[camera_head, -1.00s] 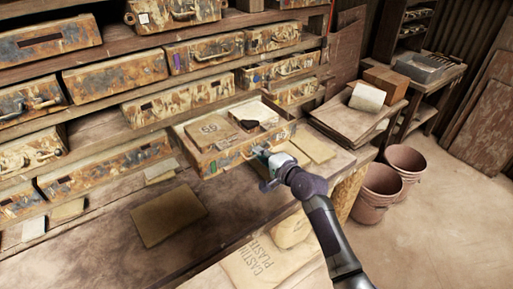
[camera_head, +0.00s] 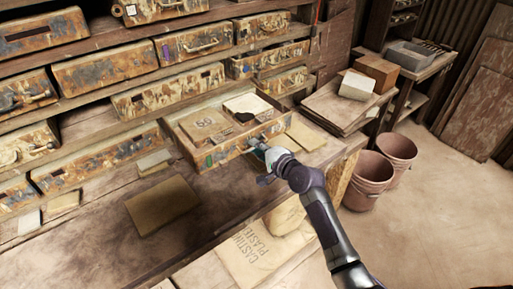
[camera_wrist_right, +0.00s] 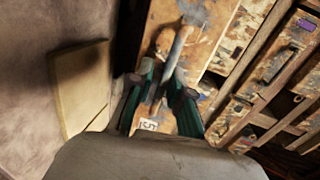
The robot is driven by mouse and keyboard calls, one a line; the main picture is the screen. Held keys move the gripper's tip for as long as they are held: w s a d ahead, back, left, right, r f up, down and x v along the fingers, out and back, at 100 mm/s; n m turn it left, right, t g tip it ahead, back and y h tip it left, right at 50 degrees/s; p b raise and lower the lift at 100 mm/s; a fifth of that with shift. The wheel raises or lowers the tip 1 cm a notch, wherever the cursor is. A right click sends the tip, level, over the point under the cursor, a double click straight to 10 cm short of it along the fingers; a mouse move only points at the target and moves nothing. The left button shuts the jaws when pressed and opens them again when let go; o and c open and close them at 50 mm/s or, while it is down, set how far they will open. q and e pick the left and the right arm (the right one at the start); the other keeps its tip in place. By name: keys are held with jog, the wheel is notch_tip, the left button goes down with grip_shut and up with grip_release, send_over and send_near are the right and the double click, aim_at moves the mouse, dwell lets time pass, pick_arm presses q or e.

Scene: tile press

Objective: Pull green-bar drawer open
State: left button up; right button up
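The open drawer (camera_head: 236,147) stands well out of the shelf over the bench. Its worn, paint-stained front carries a small green mark (camera_head: 210,160) left of the handle. Inside lie a tan packet (camera_head: 203,124), a pale sheet (camera_head: 246,103) and a small dark item. My right gripper (camera_head: 259,149) is at the metal handle. In the right wrist view its teal fingers (camera_wrist_right: 166,92) lie on both sides of the handle bar (camera_wrist_right: 178,50) and appear closed on it. A label reading 5 (camera_wrist_right: 149,125) shows near the fingers. My left gripper is not in view.
Shut drawers (camera_head: 168,90) fill the shelf at left and above. A tan pad (camera_head: 162,205) lies on the bench, and a board (camera_head: 305,132) lies right of the drawer. A plaster sack (camera_head: 262,250) is below the bench front. Buckets (camera_head: 368,180) stand at right.

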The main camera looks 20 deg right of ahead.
jog(key=v, duration=1.2)
jog(key=shift+f, duration=0.2)
jog(key=s+d+f+n+g+h+b, duration=0.1)
jog(key=s+f+g, duration=0.1)
jog(key=f, duration=1)
jog(key=s+d+f+n+g+h+b, duration=0.1)
jog(key=s+f+n+g+h, duration=0.1)
jog(key=f, duration=0.9)
jog(key=s+f+n+g+h, duration=0.1)
jog(key=s+f+n, duration=0.1)
jog(key=s+f, duration=0.45)
jog(key=s+f+n+g, duration=0.1)
jog(key=s+f+g, duration=0.15)
jog(key=f, duration=0.75)
jog(key=s+f+n+g, duration=0.2)
jog(key=s+f, duration=0.4)
jog(key=s, duration=0.5)
jog(key=s+f+n+g+h+b, duration=0.1)
jog(key=s+f+n+g, duration=0.1)
jog(key=s+f+n, duration=0.2)
jog(key=s+f+n+g+b, duration=0.1)
jog(key=s+f+n, duration=0.3)
jog(key=s+f, duration=0.6)
jog(key=s+g, duration=0.1)
jog(key=s, duration=0.8)
jog(key=shift+s+d+h, duration=0.3)
jog(key=shift+h, duration=0.1)
